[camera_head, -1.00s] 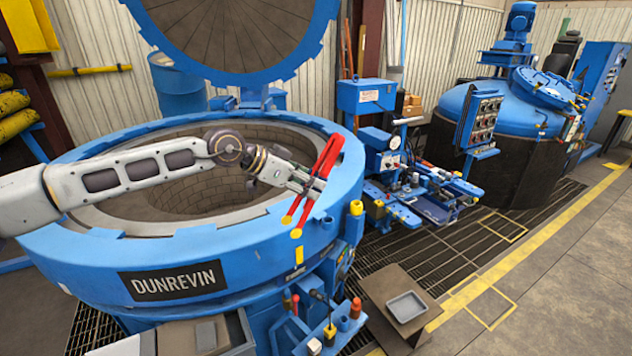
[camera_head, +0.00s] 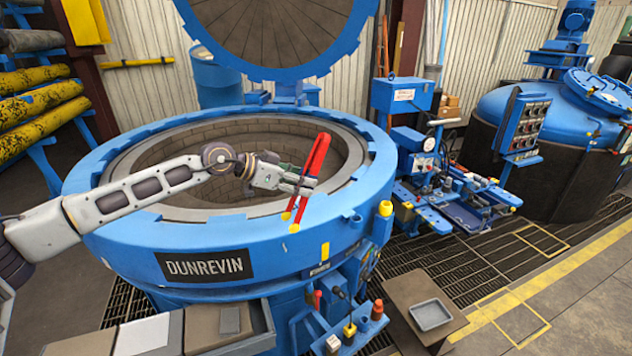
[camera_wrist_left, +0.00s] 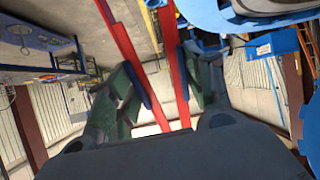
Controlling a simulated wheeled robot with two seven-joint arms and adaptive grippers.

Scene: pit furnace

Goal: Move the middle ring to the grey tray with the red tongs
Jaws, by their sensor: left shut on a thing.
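My left gripper (camera_head: 303,185) is shut on the red tongs (camera_head: 319,154). It holds them tilted, handles up and yellow tips down, in front of the furnace's front right rim. The tips look slightly apart, with nothing between them. In the left wrist view, the two red legs of the tongs (camera_wrist_left: 180,90) run between my dark green fingers. The grey tray (camera_head: 430,314) is shallow and looks empty. It lies on a brown stand (camera_head: 408,289) right of the furnace. I cannot make out any ring. Much of the pit's inside is hidden. My right gripper is not in view.
The round blue furnace (camera_head: 215,238) stands open, its lid (camera_head: 275,35) raised behind. A small blue tool shelf (camera_head: 352,333) juts out between furnace and tray. A blue machine (camera_head: 430,175) stands behind the tray. Open floor lies at right.

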